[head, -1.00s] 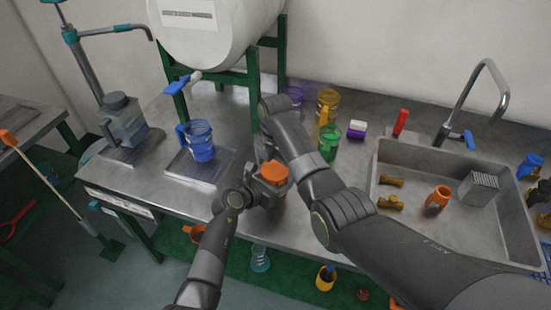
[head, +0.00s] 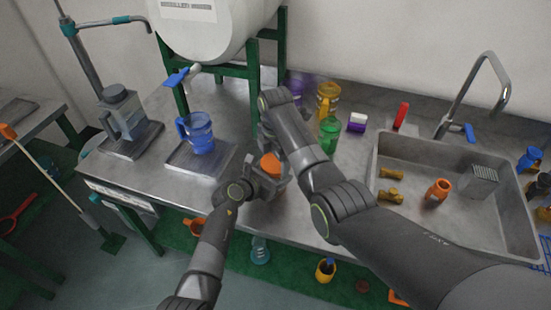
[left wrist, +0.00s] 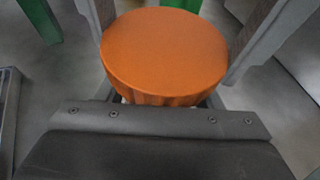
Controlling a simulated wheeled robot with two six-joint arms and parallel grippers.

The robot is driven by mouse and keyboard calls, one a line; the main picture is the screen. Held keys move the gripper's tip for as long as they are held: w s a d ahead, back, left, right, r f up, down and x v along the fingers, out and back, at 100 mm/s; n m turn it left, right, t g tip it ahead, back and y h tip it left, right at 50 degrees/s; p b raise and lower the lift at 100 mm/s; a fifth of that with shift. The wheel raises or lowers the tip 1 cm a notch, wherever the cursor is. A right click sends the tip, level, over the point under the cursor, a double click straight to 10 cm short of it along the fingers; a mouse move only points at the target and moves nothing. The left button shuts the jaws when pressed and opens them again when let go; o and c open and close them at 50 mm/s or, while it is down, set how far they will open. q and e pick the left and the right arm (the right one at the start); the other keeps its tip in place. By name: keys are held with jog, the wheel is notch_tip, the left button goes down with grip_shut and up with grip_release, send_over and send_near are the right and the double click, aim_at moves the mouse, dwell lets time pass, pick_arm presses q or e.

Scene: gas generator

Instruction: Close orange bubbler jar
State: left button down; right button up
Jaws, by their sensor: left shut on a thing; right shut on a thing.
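The orange lid (head: 270,164) sits at the front edge of the metal counter, between my two grippers. In the left wrist view the round orange lid (left wrist: 165,55) fills the upper middle, its top face showing. The jar body below it is almost wholly hidden. My left gripper (head: 266,182) comes from the front left and is shut on the jar, below the lid. My right gripper (head: 272,158) reaches in from behind and above. Its padded grey fingers flank the lid in the left wrist view, shut on it. Whether the lid is seated cannot be seen.
A blue measuring cup (head: 198,134) stands on a plate to the left. A green jar (head: 329,136), a yellow mug (head: 327,98) and a purple jar (head: 294,86) stand behind my right arm. The sink (head: 410,220) is at right. The green rack (head: 254,85) stands behind.

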jog(key=m, duration=0.3)
jog(key=o, duration=1.1)
jog(key=shift+r, duration=2.3)
jog(key=shift+c, duration=0.4)
notch_tip(320, 180, up, 4)
jog(key=n, duration=0.6)
jog(key=shift+f, duration=0.25)
